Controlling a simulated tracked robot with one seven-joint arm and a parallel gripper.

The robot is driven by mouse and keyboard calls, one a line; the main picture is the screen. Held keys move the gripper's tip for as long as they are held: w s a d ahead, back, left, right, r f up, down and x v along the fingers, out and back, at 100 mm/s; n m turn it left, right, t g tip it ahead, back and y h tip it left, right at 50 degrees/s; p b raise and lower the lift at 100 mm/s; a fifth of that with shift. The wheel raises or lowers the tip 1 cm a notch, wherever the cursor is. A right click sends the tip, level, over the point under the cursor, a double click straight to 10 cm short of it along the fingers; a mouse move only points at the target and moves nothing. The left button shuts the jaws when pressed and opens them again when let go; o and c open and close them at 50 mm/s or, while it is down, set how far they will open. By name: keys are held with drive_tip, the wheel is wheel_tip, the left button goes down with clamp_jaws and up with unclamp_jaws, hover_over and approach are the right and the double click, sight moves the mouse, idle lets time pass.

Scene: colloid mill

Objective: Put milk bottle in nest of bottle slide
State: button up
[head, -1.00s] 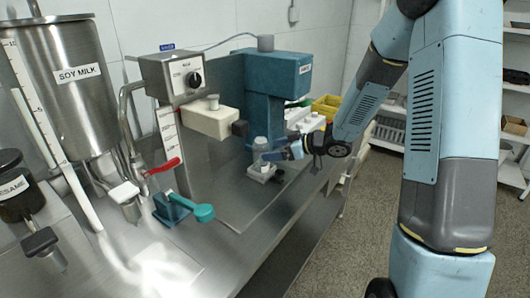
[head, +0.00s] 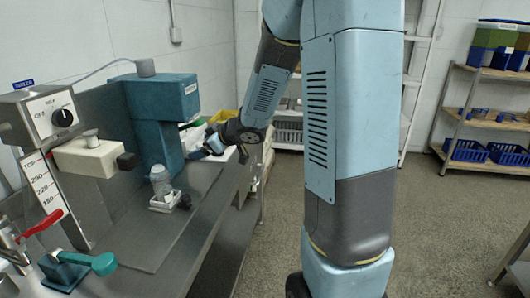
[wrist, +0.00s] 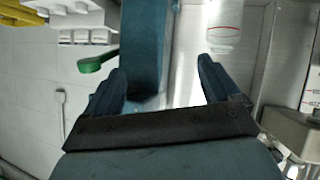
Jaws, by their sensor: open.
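The clear milk bottle (head: 160,178) stands upright under the teal capping machine in the head view. Its foot appears to sit in the small white block of the bottle slide (head: 163,204); the block's front hides the seating. A dark knob is at the slide's right side. My gripper (head: 216,145) is behind and to the right of the bottle, apart from it. In the wrist view my gripper (wrist: 160,84) has its two fingers spread with nothing held between them. The bottle (wrist: 224,25), with red marks, shows beyond the right finger.
The teal machine (head: 160,105) stands close to the left of my gripper. A white arm (head: 90,156) juts from the control post. A red lever (head: 40,223) and a teal-green handle (head: 98,263) are nearer. A green lever (wrist: 98,61) shows past the left finger.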

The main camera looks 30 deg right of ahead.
drive_tip(key=s+d+r+m+h, duration=0.6)
drive_tip(key=s+d+r+h, duration=0.2)
drive_tip(key=s+d+r, duration=0.15)
drive_tip(key=s+a+m+g, duration=0.1)
drive_tip(key=s+m+g, duration=0.1)
drive_tip(key=s, duration=0.9)
drive_tip(key=s+a+r+m+g+y, duration=0.1)
drive_tip(key=s+a+m+g, duration=0.1)
drive_tip(key=s, duration=0.9)
drive_tip(key=shift+a+r, duration=0.15)
drive_tip(key=shift+r, duration=0.15)
